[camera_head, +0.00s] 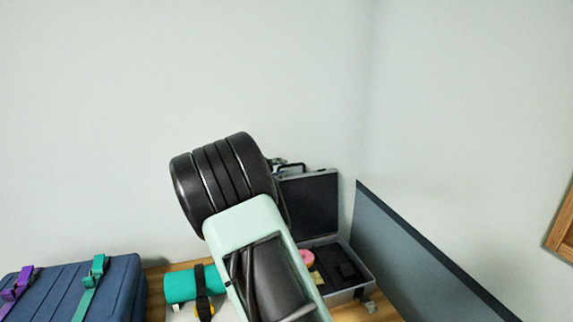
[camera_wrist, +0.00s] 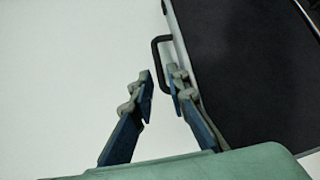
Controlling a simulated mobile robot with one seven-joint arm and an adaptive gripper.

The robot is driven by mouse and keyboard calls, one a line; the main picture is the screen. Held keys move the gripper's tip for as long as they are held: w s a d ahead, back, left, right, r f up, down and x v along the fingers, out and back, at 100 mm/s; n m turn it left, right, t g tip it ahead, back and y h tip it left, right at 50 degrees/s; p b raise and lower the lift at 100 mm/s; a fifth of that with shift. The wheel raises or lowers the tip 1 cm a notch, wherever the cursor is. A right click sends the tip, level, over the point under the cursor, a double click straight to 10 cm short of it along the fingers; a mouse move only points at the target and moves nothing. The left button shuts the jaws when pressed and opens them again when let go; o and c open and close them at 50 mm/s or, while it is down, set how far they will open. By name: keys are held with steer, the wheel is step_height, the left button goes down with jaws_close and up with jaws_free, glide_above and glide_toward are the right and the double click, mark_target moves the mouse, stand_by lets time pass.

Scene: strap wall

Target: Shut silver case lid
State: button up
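The silver case (camera_head: 362,289) stands on the wooden surface at the right with its lid (camera_head: 309,203) raised, roughly upright. The lid's dark lining (camera_wrist: 250,70) and silver edge fill the right of the wrist view. A black handle (camera_wrist: 156,52) sticks out from that edge. My gripper (camera_wrist: 159,78) is open and empty, with a gap between its fingertips. The right fingertip is close to the handle and lid edge; I cannot tell if it touches. In the head view my arm hides most of the gripper and part of the case.
A pink round item (camera_head: 307,258) lies in the case. A teal roll (camera_head: 180,286) with a black strap is left of my arm. A blue case (camera_head: 105,290) with purple and teal straps is at far left. A grey panel (camera_head: 415,262) stands close on the right.

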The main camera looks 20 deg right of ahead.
mark_target(288, 166)
steer(key=shift+p+x, duration=0.4)
steer(key=shift+x, duration=1.85)
steer(key=shift+c, duration=0.2)
jaws_close()
steer(key=shift+s+a+f+b, duration=0.1)
steer(key=shift+s+f+b, duration=0.05)
steer(key=shift+b, duration=0.4)
